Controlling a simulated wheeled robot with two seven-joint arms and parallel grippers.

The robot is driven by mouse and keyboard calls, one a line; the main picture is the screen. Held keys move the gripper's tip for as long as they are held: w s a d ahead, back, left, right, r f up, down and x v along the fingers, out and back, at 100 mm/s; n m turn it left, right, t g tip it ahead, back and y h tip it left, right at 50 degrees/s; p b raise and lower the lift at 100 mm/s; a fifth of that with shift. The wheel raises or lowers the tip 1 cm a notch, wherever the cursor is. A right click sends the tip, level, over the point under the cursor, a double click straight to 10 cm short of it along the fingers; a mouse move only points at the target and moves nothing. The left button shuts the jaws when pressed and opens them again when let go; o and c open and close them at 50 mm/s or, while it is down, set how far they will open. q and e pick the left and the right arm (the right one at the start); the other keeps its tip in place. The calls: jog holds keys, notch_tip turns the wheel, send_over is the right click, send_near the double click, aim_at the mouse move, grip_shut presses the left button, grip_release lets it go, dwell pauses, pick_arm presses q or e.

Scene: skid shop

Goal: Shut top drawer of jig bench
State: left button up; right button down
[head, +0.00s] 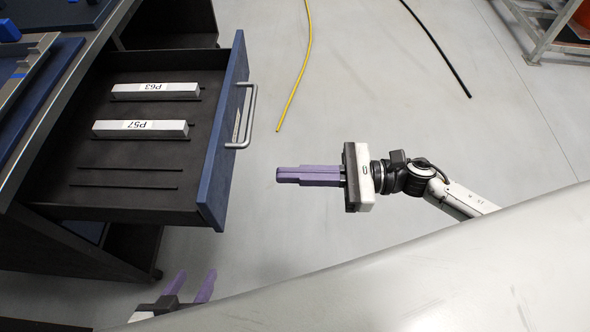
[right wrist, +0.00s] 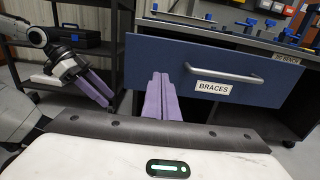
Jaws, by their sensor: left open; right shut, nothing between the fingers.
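The top drawer (head: 150,190) of the jig bench (head: 75,62) is pulled well out, with a dark inside and a blue front. Its metal handle (head: 249,115) faces right in the head view. The right wrist view shows the blue drawer front (right wrist: 150,60) with a "BRACES" label and the handle (right wrist: 225,73). My right gripper (head: 278,175) has purple fingers, shut and empty, pointing at the drawer front with a gap between them; it also shows in the wrist view (right wrist: 160,76). My left gripper (head: 194,272) is open and empty, below the drawer's near corner in the picture.
Two pale bars marked P63 (head: 155,91) and P57 (head: 140,129) lie in the drawer. A yellow line (head: 303,65) and a black cable-like line (head: 440,50) lie on the open grey floor. A metal rack (head: 545,30) stands at the upper right.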

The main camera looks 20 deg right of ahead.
aim_at(221, 173)
jog(key=p+x, duration=0.1)
jog(key=x, duration=0.9)
jog(key=shift+a, duration=0.15)
jog(key=shift+w, duration=0.1)
